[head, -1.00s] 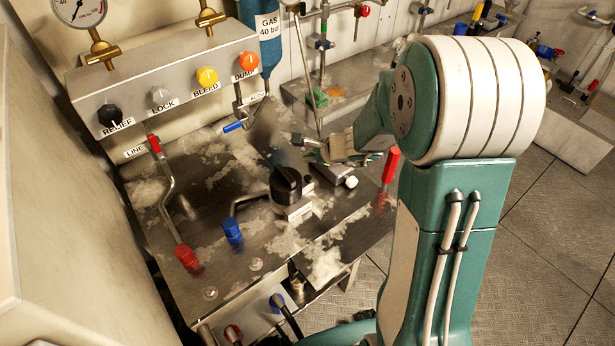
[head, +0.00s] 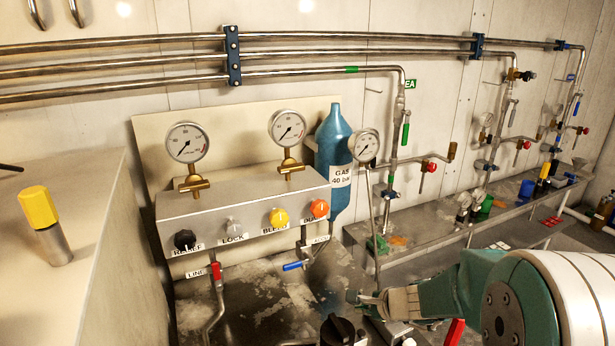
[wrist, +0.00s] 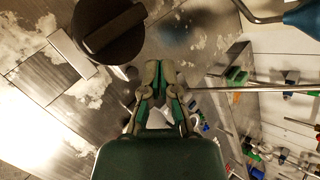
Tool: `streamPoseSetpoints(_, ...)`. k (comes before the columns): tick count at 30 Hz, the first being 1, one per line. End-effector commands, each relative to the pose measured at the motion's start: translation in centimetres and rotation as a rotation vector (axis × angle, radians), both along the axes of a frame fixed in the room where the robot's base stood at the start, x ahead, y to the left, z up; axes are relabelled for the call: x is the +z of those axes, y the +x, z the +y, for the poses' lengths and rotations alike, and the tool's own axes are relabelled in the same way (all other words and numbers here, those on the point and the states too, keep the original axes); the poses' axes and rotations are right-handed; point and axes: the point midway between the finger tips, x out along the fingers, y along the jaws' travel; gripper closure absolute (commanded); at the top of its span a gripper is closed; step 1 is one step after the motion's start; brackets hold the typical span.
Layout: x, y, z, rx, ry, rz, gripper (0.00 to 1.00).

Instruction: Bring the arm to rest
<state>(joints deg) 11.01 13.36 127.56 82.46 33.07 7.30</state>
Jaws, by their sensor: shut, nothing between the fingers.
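My gripper (head: 366,298) shows at the lower middle of the head view, at the end of my green and white arm. It hangs over the metal bench, in front of the gas bottle. In the wrist view my gripper (wrist: 161,65) has its two fingers together, with nothing between them. A black rotary knob (wrist: 108,30) lies to the upper left of the fingertips in the wrist view. The same knob (head: 337,331) shows at the bottom edge of the head view. A thin metal rod (wrist: 260,88) runs to the right of the fingers.
A valve panel (head: 245,205) with coloured knobs and gauges stands behind the bench. A blue gas bottle (head: 333,150) stands beside it. A red lever (head: 455,332) is close to my arm. A pale cabinet (head: 85,270) with a yellow-capped post (head: 38,207) fills the left.

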Motion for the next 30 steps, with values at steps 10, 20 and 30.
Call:
streamPoseSetpoints(10, 8.0, -8.3, 3.8, 0.506, -0.328, -0.177, 1.00)
streamPoseSetpoints(20, 11.7, -16.8, 3.3, 0.902, -0.713, -0.266, 1.00)
streamPoseSetpoints(30, 13.7, -23.7, -0.3, 1.172, -1.128, -0.264, 1.00)
